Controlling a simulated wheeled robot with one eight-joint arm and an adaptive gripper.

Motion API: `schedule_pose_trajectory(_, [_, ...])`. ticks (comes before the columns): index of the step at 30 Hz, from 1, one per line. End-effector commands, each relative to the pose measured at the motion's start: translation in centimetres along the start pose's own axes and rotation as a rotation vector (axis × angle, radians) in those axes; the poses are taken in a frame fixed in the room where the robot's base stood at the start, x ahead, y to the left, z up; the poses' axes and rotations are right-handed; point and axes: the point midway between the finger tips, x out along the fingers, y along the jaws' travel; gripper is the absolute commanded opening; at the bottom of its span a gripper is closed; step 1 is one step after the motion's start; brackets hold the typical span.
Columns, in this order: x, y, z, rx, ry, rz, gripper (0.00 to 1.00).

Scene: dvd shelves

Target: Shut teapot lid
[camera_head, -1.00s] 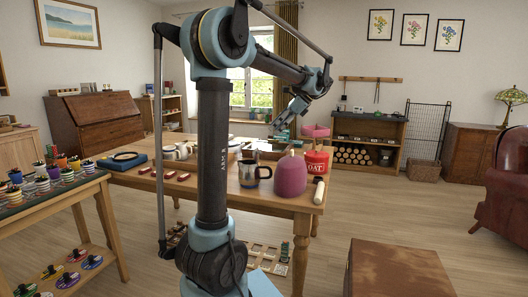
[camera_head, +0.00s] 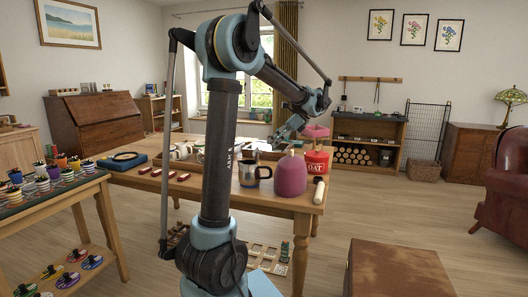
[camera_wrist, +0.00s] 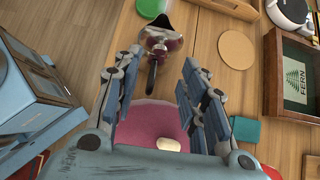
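My gripper (camera_wrist: 158,98) is open and empty, its two fingers spread wide in the wrist view. It also shows in the head view (camera_head: 289,128), above the far part of the wooden table. White pieces (camera_head: 182,151), perhaps a teapot, stand behind my arm and are partly hidden. A white round vessel (camera_wrist: 288,12) is cut off at the wrist view's upper right.
A pink rounded object (camera_wrist: 150,122) with a cream knob sits below my fingers. A red OAT tin (camera_head: 316,162) stands at the table's right end. A green-bottomed tray marked FERN (camera_wrist: 291,95), a round cork mat (camera_wrist: 237,49) and a green disc (camera_wrist: 151,8) lie nearby.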

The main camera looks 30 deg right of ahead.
Motion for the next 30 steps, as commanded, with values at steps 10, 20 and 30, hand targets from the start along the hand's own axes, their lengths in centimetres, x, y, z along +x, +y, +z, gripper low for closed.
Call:
schedule_pose_trajectory(10, [5.5, 0.0, 0.0, -0.002, 0.001, 0.0, 0.39])
schedule_pose_trajectory(20, [7.2, 0.0, 0.0, 0.0, 0.001, 0.0, 0.39])
schedule_pose_trajectory(30, [7.2, 0.0, 0.0, 0.0, 0.001, 0.0, 0.07])
